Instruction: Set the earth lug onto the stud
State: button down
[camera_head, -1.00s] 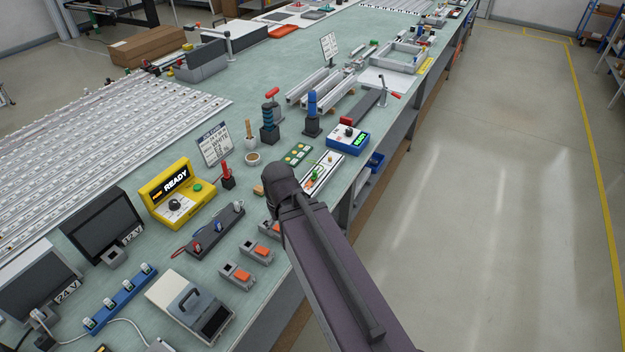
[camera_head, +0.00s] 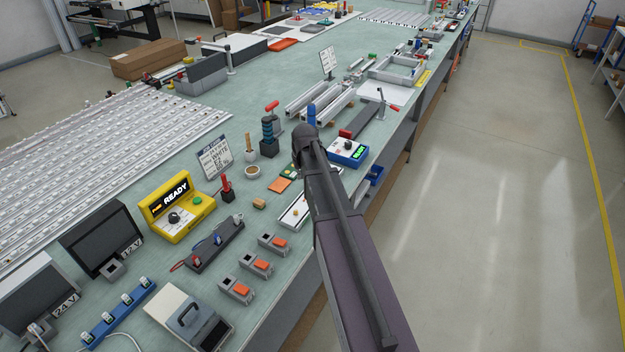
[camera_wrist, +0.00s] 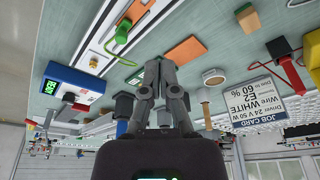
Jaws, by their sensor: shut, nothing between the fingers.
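The green earth lug (camera_wrist: 121,31), with a thin green lead, shows at the upper left of the wrist view, on or just above a white strip (camera_wrist: 138,12). In the head view the strip (camera_head: 291,216) is partly covered by my arm, and the lug is hidden. My gripper (camera_wrist: 161,62) is shut and empty, apart from the lug in the wrist view. The head view does not show its fingers behind my arm.
An orange plate (camera_head: 279,185) and a wooden block (camera_head: 259,203) lie near the strip. A blue meter box (camera_head: 348,151), a job card (camera_head: 214,157) and a red-handled tool (camera_head: 227,187) stand around. Several grey blocks with orange tops (camera_head: 255,264) line the bench's front edge.

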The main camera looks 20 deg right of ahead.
jog(key=w+d, duration=0.6)
jog(key=shift+d+r+t, duration=0.3)
jog(key=shift+t, duration=0.1)
jog(key=shift+f, duration=0.1)
jog(key=b+x, duration=0.9)
jog(key=x, duration=0.1)
jog(key=shift+d+b, duration=0.15)
jog(key=shift+b, duration=0.15)
jog(key=shift+s+a, duration=0.15)
jog(key=shift+s, duration=0.85)
jog(key=shift+s+a, duration=0.15)
jog(key=shift+s, duration=0.85)
